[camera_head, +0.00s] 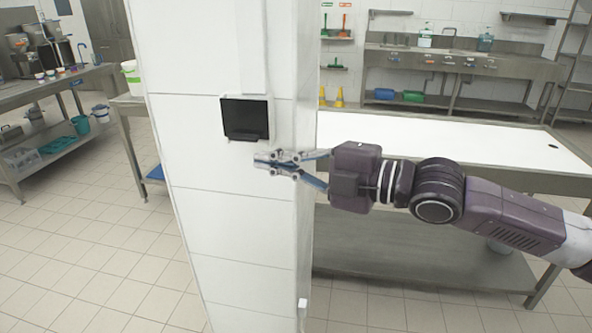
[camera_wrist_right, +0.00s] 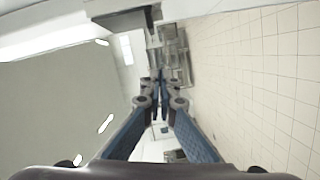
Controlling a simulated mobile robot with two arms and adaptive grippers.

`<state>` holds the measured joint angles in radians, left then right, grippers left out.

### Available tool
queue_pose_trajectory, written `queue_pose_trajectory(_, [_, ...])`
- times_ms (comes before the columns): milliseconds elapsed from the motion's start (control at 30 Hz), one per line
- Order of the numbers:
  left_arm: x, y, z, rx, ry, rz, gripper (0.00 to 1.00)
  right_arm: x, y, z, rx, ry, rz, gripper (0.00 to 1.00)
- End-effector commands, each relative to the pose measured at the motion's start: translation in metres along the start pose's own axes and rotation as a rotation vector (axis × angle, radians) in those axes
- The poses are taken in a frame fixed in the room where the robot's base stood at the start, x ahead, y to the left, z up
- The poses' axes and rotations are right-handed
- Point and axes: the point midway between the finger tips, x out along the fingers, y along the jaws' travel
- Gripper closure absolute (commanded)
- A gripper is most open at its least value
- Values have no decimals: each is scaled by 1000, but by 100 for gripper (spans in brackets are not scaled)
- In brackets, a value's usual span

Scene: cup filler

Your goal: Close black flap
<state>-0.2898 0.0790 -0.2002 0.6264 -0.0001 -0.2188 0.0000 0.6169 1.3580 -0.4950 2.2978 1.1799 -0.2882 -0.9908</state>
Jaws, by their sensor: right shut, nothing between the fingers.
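The black flap (camera_head: 246,118) sits in a white frame on the face of the white pillar. Its lower edge juts a little like a lip; I cannot tell whether it is fully shut. My right gripper (camera_head: 266,162) reaches in from the right, just below and slightly right of the flap. Its fingers are together and empty, apart from the flap. In the right wrist view the fingertips (camera_wrist_right: 160,82) meet, and a dark piece that looks like the flap (camera_wrist_right: 122,17) shows above them. My left gripper is not in view.
A white-topped table (camera_head: 450,140) stands behind my right arm. A steel sink counter (camera_head: 450,65) is at the back right. A steel bench (camera_head: 50,85) with tubs is at the left. The tiled floor (camera_head: 90,250) left of the pillar is clear.

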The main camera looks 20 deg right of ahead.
Motion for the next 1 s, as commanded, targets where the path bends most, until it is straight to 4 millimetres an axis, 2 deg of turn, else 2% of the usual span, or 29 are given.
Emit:
queue_pose_trajectory(200, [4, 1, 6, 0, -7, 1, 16, -22, -3, 2, -2, -5, -4, 100])
queue_pose_trajectory(400, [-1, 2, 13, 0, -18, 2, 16, -36, -3, 2, -1, -5, -4, 100])
queue_pose_trajectory(833, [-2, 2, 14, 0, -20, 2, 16, -46, -3, 2, 3, -2, 0, 100])
queue_pose_trajectory(933, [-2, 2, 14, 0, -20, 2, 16, -43, -3, 15, 21, -16, 12, 100])
queue_pose_trajectory(1000, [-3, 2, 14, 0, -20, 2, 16, -38, -4, 39, 56, -43, 33, 100])
